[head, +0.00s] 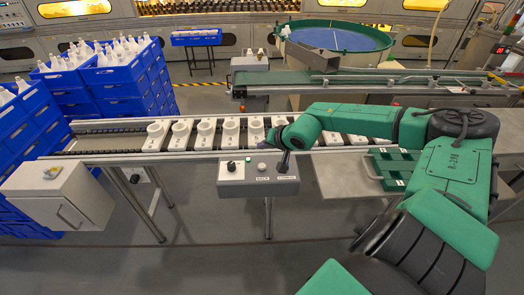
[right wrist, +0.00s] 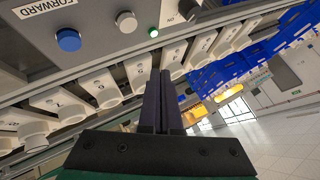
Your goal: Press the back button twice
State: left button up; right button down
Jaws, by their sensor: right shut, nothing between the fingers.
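The grey control box (head: 230,187) stands at the front of the conveyor, with a black knob, a lamp and buttons on top. In the right wrist view its panel (right wrist: 95,48) shows a blue button (right wrist: 68,40) by the FORWARD label, a pale grey button (right wrist: 126,22), a lit green lamp (right wrist: 153,32) and a black knob (right wrist: 188,10). The pale button's label is out of that view; in the head view a small, blurred label (head: 262,179) sits before it. My right gripper (right wrist: 165,76) is shut and empty, near the panel; contact cannot be told. My left gripper is not in view.
A conveyor (head: 100,157) carries several white socket blocks (head: 206,133) behind the box. A white box (head: 52,192) stands at the left front. A green tray (head: 392,165) lies on the metal table at the right.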

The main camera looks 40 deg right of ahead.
aim_at(264, 168)
notch_tip(264, 168, down, 6)
jog(key=b, duration=0.4)
jog(key=shift+f+b, duration=0.35)
jog(key=shift+f, duration=0.05)
dwell(1.3)
jog(key=shift+f+b, duration=0.4)
jog(key=shift+b, duration=0.1)
